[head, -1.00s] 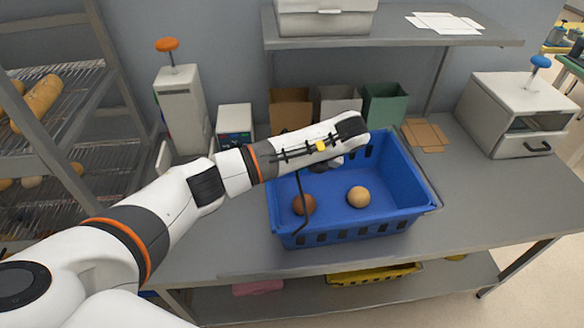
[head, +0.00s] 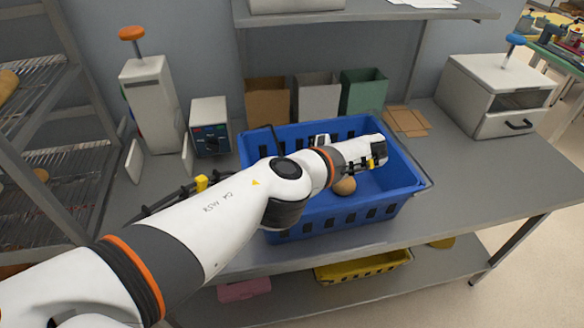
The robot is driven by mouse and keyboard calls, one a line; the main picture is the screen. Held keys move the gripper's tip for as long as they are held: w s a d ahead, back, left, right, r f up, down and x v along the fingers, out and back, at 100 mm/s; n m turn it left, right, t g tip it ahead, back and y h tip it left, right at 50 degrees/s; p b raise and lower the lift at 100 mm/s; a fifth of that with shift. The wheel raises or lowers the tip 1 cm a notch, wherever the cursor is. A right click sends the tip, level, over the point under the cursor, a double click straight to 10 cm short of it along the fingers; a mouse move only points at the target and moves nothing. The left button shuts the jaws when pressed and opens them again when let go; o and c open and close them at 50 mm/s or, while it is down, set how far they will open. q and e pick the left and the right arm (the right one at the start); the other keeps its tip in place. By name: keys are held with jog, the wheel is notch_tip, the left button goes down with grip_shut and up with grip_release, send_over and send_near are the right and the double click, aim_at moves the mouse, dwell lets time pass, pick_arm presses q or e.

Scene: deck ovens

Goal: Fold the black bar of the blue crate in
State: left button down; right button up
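The blue crate (head: 335,228) stands on the grey worktop, with one round brown item (head: 344,186) showing inside. My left arm crosses over the crate from the lower left and hides much of its left inside. My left gripper (head: 378,154) is at the crate's right part, above its inside; its fingers cannot be made out, so I cannot tell whether it is open or touching anything. A thin dark bar (head: 268,137) shows at the crate's back left corner; its lower part is hidden behind my arm. My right gripper is not in view.
Behind the crate stand a brown bin (head: 268,100), a grey bin (head: 317,97) and a green bin (head: 363,92). A control box (head: 210,128) is to the left. The worktop's right front is clear.

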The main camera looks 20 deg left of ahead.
pick_arm(q)
jog(key=shift+f, duration=0.1)
dwell(0.4)
jog(key=c, duration=1.5)
grip_release()
jog(key=shift+c, duration=0.2)
